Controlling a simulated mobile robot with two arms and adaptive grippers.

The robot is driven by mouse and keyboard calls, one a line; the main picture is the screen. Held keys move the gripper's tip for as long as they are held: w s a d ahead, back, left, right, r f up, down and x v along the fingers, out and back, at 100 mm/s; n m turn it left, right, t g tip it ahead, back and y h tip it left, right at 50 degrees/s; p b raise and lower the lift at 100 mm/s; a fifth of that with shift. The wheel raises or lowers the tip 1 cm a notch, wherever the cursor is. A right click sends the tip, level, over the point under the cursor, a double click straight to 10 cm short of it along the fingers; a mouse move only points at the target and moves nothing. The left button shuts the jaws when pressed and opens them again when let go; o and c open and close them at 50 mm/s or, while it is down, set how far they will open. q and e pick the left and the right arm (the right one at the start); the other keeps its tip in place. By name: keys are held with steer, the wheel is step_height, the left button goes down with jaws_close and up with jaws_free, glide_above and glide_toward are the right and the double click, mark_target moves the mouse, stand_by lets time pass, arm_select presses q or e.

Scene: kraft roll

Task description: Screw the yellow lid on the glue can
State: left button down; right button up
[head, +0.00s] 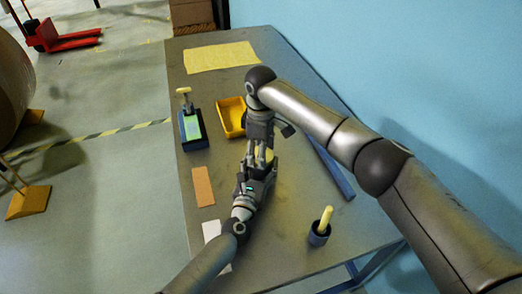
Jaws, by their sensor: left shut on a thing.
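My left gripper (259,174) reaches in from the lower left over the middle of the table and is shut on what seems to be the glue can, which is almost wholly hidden. My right gripper (258,158) points down from above, its fingers right at the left gripper's tips. A small patch of yellow, likely the yellow lid (269,155), shows beside its fingers. I cannot tell whether the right fingers hold the lid, or how the lid sits on the can.
On the grey table (285,255) are a yellow tray (222,118), a dark box with a green top (192,126), a brown strip (203,186), a white card (213,230), a yellow sheet (220,57), a blue bar (333,172) and a dark cup with a yellow stick (318,237).

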steer(key=m, duration=0.3)
steer(key=shift+m, duration=0.3)
steer(key=m, duration=0.4)
steer(key=o, duration=1.2)
step_height(320, 180, up, 12)
